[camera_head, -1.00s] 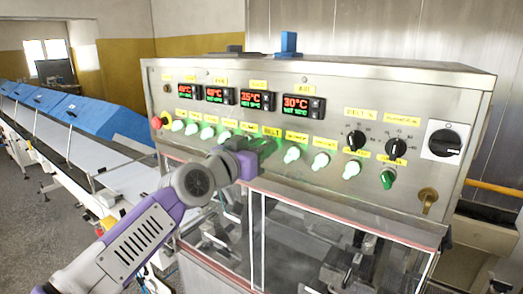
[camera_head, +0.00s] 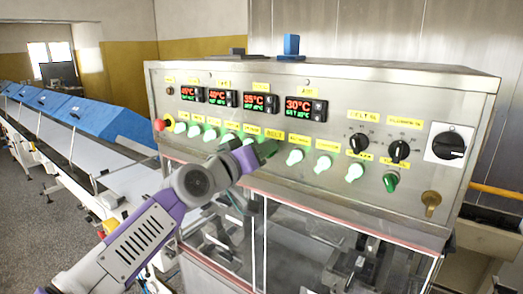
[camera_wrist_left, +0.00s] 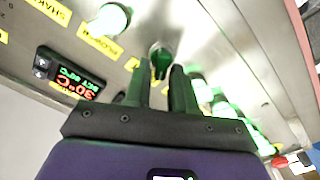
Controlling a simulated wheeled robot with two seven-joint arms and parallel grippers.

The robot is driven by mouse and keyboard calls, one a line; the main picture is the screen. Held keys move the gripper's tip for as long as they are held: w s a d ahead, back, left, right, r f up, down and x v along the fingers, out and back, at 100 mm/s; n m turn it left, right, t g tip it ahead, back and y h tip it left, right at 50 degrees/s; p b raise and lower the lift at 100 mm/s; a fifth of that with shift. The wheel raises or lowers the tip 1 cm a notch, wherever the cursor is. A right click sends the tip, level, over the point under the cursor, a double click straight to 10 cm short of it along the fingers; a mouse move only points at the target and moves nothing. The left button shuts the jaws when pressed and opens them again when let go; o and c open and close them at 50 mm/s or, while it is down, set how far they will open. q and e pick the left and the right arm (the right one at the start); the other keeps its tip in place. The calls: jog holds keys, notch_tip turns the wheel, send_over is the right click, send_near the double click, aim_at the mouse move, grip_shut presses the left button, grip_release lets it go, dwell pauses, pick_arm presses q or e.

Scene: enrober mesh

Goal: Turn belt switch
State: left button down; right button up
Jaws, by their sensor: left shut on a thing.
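The belt switch (camera_wrist_left: 160,56) is a small knob in the row below the yellow BELT label (camera_head: 274,133). In the left wrist view it looks dark green, while its neighbours glow bright green-white. My left gripper (camera_head: 268,148) reaches the panel front from the lower left, right under the BELT label. In the wrist view its two dark fingers (camera_wrist_left: 157,76) sit close together at the knob, shut on it. In the head view the gripper hides the knob. My right gripper is in neither view.
The steel control panel (camera_head: 420,85) carries several lit knobs beside the gripper, red temperature displays (camera_head: 305,109), black dials (camera_head: 398,150) and a black rotary switch (camera_head: 448,144). A red stop button (camera_head: 159,125) is at the left. Conveyors with blue covers (camera_head: 105,119) run along the left.

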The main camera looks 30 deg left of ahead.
pick_arm(q)
jog(key=c, duration=1.2)
grip_release()
jog(key=shift+o, duration=0.2)
jog(key=s+b, duration=0.1)
jog(key=s, duration=0.6)
jog(key=shift+s+a, duration=0.3)
